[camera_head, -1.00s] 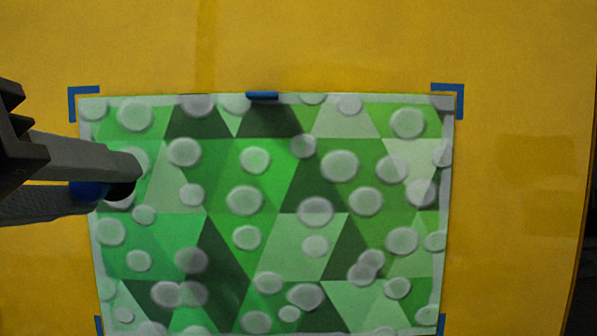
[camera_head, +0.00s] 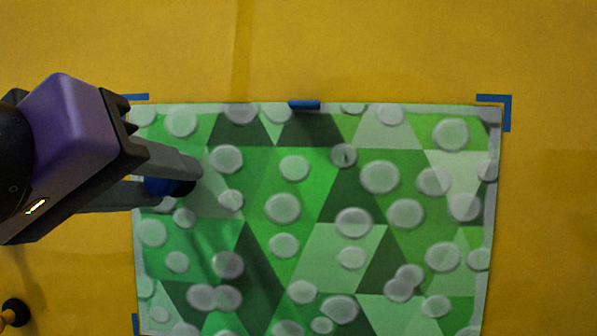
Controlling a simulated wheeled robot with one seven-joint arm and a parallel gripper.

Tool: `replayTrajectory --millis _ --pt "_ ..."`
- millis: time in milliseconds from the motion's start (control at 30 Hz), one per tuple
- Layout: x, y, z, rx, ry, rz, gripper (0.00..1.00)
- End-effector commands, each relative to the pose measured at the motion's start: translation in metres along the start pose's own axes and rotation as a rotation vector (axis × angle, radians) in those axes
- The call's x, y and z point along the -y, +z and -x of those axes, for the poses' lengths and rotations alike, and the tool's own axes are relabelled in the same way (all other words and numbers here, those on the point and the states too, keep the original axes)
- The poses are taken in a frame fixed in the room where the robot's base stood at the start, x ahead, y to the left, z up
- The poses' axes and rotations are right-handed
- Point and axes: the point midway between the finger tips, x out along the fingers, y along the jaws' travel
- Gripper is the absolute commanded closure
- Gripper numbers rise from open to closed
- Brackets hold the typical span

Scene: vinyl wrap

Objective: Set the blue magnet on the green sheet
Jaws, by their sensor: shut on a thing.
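The green sheet (camera_head: 315,245), patterned with triangles and pale round spots, lies on the yellow surface. My gripper (camera_head: 185,182) reaches in from the left, over the sheet's upper left part. It is shut on the blue magnet (camera_head: 160,186), which shows as a dark blue patch between the fingers. The fingers hide most of the magnet. I cannot tell whether it touches the sheet.
Blue corner marks frame the sheet, with one at the upper right (camera_head: 506,112). A small blue strip (camera_head: 304,104) lies on the top edge. A dark knob-like thing (camera_head: 15,312) is at the lower left. The yellow surface (camera_head: 545,220) is clear on the right.

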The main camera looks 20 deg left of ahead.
Motion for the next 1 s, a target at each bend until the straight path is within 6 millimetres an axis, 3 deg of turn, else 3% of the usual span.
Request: replayTrajectory --millis 1000 --pt "0.0 -0.003 -0.012 -0.001 0.0 0.0 1.0"
